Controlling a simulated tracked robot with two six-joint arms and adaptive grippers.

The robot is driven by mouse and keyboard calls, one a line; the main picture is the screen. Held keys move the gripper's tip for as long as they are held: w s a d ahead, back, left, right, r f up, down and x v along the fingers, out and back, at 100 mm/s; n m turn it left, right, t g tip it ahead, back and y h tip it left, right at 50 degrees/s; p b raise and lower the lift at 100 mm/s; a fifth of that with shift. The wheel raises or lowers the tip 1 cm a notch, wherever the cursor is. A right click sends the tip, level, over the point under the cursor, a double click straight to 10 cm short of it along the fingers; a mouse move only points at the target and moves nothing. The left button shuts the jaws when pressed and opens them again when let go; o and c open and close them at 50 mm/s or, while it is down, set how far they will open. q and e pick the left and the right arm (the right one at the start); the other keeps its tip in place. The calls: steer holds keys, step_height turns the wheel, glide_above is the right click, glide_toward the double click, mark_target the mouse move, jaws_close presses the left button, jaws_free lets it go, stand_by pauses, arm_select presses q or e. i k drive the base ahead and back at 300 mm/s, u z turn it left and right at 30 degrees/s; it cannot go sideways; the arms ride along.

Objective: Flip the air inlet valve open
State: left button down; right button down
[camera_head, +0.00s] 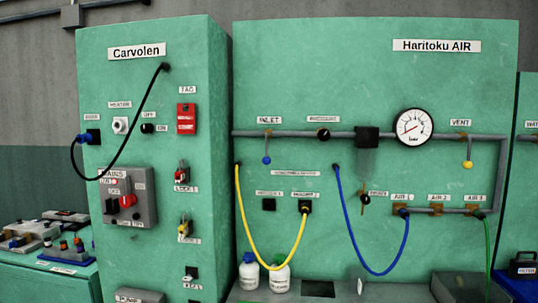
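The air inlet valve (267,145) sits on the grey pipe of the green Haritoku AIR panel, under the INLET label (269,120). Its lever hangs straight down from the pipe and ends in a blue knob (266,160). The lever stands across the pipe, not along it. Neither of my grippers is in view, and nothing touches the valve.
A pressure gauge (413,126) and a VENT valve with a yellow knob (467,165) sit further right. Yellow (256,250), blue (369,260) and green hoses hang below. The green Carvolen cabinet (150,150) juts forward at left. White bottles (249,272) stand below.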

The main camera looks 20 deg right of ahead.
mark_target(267, 160)
steer(key=z, duration=0.05)
steer(key=i, duration=0.9)
steer(key=u, duration=0.1)
